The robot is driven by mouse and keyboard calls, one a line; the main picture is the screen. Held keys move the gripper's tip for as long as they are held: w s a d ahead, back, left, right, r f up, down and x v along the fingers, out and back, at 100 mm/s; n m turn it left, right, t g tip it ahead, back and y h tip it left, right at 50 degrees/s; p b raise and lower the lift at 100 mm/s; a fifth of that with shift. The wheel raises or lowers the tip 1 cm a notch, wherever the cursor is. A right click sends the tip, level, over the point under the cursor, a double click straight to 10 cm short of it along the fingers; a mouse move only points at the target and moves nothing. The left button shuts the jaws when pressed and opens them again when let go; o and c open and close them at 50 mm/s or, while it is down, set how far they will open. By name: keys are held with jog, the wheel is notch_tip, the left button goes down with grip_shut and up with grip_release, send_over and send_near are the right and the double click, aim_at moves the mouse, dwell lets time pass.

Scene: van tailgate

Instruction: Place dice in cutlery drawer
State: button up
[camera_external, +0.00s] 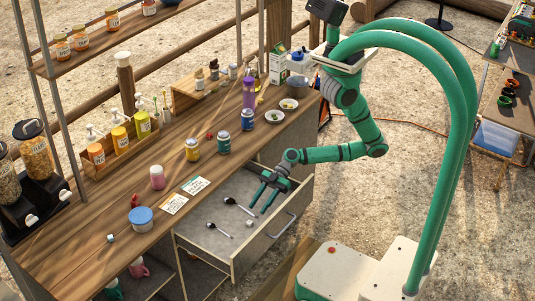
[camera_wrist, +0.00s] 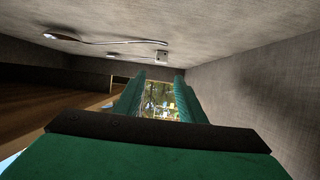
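The cutlery drawer (camera_external: 212,212) is pulled open below the counter. It holds a dark ladle-like spoon (camera_external: 238,206) and a smaller spoon (camera_external: 218,229). A small white object (camera_external: 249,223), apparently a die, lies on the drawer floor near the front. In the wrist view, the gap between the fingers (camera_wrist: 162,85) is empty.
Another small pale cube-like object (camera_external: 110,238) lies on the counter near a blue-lidded tub (camera_external: 140,219). The drawer walls surround my gripper closely.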

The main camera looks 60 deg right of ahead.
notch_tip(320, 180, up, 6)
jog(key=shift+a+f, duration=0.1)
jog(key=shift+f, duration=0.05)
dwell(0.6)
jog(key=w+d+f+m+t, duration=0.1)
jog(key=d, duration=0.1)
jog(key=w+d+f+m+t+h, duration=0.1)
jog(key=w+d+m+t, duration=0.1)
jog(key=d, duration=0.1)
jog(key=w+d+f+m+t, duration=0.1)
jog(key=d+m+t, duration=0.1)
jog(key=shift+w+d+h, duration=0.35)
jog(key=shift+h, duration=0.05)
jog(key=d+m+t+h, duration=0.1)
jog(key=d, duration=0.2)
jog(key=w+d+m+t+h, duration=0.1)
jog(key=d+m+t, duration=0.1)
jog(key=d, duration=0.1)
jog(key=d+m+t+h, duration=0.1)
jog(key=d, duration=0.2)
jog(key=shift+w+d+f+m+t+h, duration=0.2)
jog(key=shift+m+t+h, duration=0.1)
jog(key=shift+m+h, duration=0.1)
jog(key=s+d+r+m+t+h, duration=0.5)
jog(key=s+d+r+m+h, duration=0.2)
jog(key=s+d+r+m, duration=0.1)
jog(key=shift+d+r+t+h, duration=0.4)
jog(key=shift+d+r, duration=0.4)
jog(key=shift+r, duration=0.1)
